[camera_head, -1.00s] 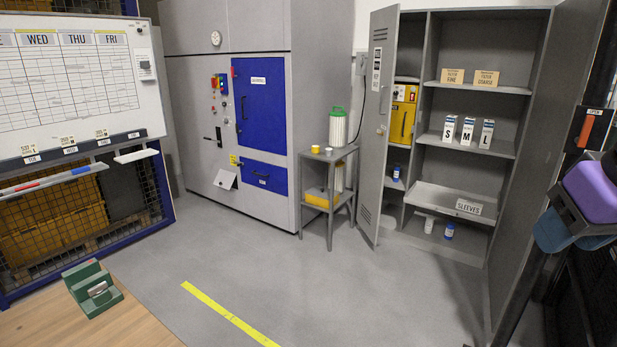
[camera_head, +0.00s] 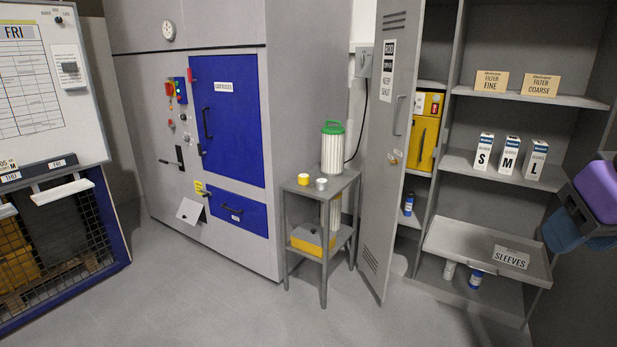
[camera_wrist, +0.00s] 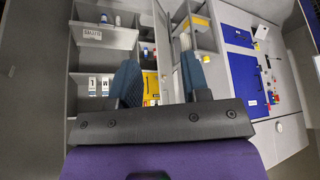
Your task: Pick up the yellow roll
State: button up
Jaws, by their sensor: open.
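The yellow roll (camera_head: 303,179) is a small, short cylinder on the top of a grey side table (camera_head: 350,178). A similar white-grey roll (camera_head: 321,184) stands just right of it. My gripper (camera_wrist: 160,78) is open in the wrist view, its two teal fingers apart with nothing held between them. In the head view my gripper shows only partly at the right edge, purple and teal, far to the right of the table and away from the roll.
A white filter cartridge with a green top (camera_head: 332,150) stands behind the rolls. A yellow-and-grey box (camera_head: 312,240) is on the lower shelf. The open cabinet door (camera_head: 385,200) stands close right of the table; the blue-doored machine (camera_head: 230,120) is left. The floor in front is clear.

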aim_at(303, 179)
jog(key=i, duration=1.05)
jog(key=i+l+u, duration=0.15)
jog(key=i, duration=0.95)
jog(key=i+l+u, duration=0.2)
jog(key=i, duration=0.2)
jog(key=i+u, duration=0.2)
jog(key=i, duration=0.2)
jog(key=i+l+u, duration=0.2)
jog(key=i, duration=0.2)
